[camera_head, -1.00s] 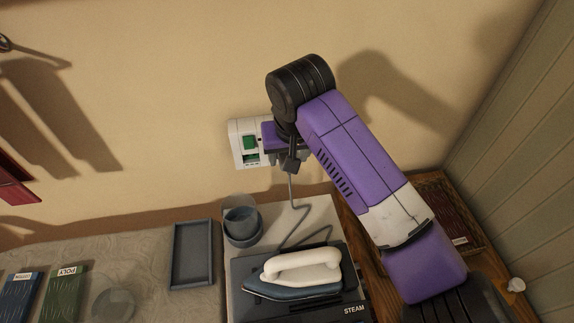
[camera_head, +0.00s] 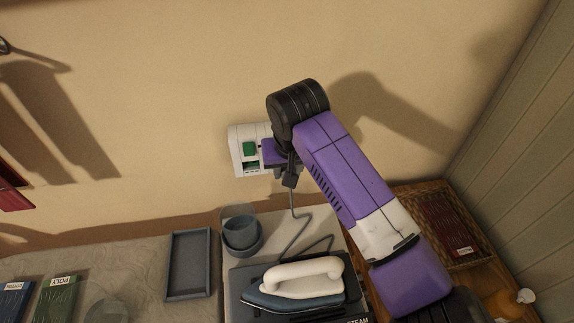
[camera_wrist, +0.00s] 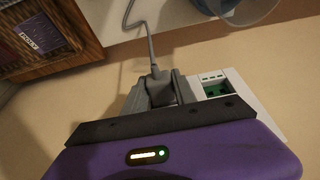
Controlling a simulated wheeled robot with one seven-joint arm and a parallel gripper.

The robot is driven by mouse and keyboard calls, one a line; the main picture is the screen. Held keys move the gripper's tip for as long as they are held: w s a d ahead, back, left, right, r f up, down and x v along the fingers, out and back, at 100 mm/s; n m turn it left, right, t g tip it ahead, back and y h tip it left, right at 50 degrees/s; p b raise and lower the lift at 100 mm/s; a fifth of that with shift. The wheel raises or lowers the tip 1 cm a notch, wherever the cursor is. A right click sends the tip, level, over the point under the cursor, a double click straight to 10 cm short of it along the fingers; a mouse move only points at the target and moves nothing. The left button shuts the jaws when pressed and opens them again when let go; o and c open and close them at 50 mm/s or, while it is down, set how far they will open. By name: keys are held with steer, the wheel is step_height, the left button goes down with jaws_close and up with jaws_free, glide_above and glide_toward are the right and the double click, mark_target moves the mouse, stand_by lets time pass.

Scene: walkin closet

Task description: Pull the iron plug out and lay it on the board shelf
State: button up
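My gripper (camera_wrist: 159,90) is shut on the dark grey iron plug (camera_wrist: 159,84), with a finger against each side of it. In the head view the plug (camera_head: 289,181) shows just below the gripper, at the right side of the white wall outlet (camera_head: 237,153). A grey cord runs from the plug down to the iron (camera_head: 293,283), which has a white handle and lies on a dark pad. The gripper hides the plug's front end, so I cannot tell whether it is in a socket. I cannot pick out the board shelf for sure.
Blue and green packets (camera_head: 58,297) lie at lower left.

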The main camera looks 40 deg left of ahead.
jaws_close()
steer(key=shift+o, duration=2.1)
jaws_free()
jaws_close()
steer(key=s+d+p, duration=0.4)
steer(key=p, duration=0.1)
steer(key=shift+d+p, duration=0.3)
steer(key=shift+a, duration=0.1)
